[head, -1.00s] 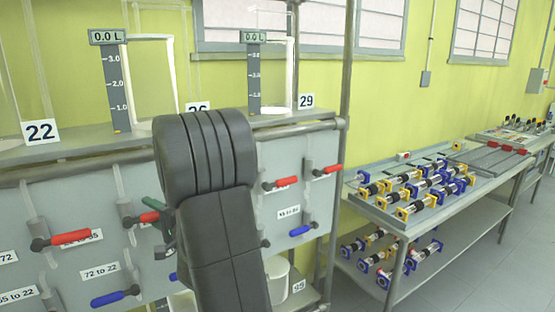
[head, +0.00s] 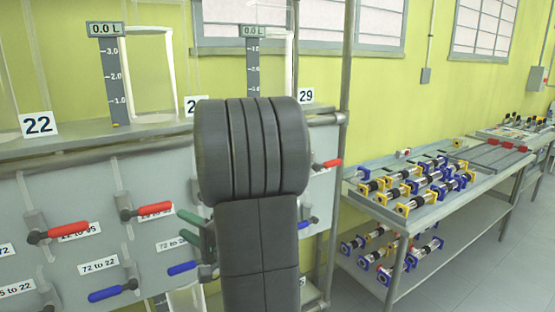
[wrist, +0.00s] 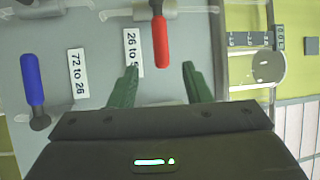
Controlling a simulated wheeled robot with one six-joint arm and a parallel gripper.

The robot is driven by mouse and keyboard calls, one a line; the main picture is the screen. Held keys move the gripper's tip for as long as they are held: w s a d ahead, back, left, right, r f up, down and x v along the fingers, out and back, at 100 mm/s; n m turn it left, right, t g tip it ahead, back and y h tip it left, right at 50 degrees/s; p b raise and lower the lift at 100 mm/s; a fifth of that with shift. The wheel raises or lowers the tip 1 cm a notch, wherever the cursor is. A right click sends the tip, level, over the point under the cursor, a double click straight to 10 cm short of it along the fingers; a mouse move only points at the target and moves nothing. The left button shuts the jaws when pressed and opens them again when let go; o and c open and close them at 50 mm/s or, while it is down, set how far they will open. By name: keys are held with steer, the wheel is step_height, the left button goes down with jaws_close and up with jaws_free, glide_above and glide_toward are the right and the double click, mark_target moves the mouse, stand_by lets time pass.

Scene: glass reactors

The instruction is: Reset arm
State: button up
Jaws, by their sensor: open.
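My gripper (wrist: 160,67) is open, with its two green fingers apart and nothing held between them. In the wrist view a red valve handle (wrist: 160,38) lies just beyond the fingertips, between them in the picture; I see no contact. A blue valve handle (wrist: 32,80) is to the left, beside a "72 to 26" label (wrist: 77,77). In the head view my gripper's green fingers (head: 188,224) show at the left of my dark arm, in front of the grey valve panel (head: 65,195). My arm hides much of the panel's right part.
Red handles (head: 68,230) and blue handles (head: 112,291) stick out of the panel. Glass vessels (head: 150,75) with "0.0 L" gauges (head: 106,29) stand on the shelf above. At right a metal table (head: 400,215) carries several blue and yellow parts. Grey floor (head: 475,275) is clear at the lower right.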

mark_target(157, 206)
steer(key=p+x, duration=0.1)
steer(key=x, duration=0.5)
steer(key=p+x, duration=0.1)
steer(key=x, duration=0.6)
steer(key=shift+a+r, duration=0.3)
steer(key=shift+d+r+n+g+p, duration=0.1)
steer(key=shift+r+n+g+p, duration=0.2)
steer(key=shift+n+p, duration=0.4)
steer(key=shift+f+h, duration=0.1)
steer(key=shift+h, duration=0.2)
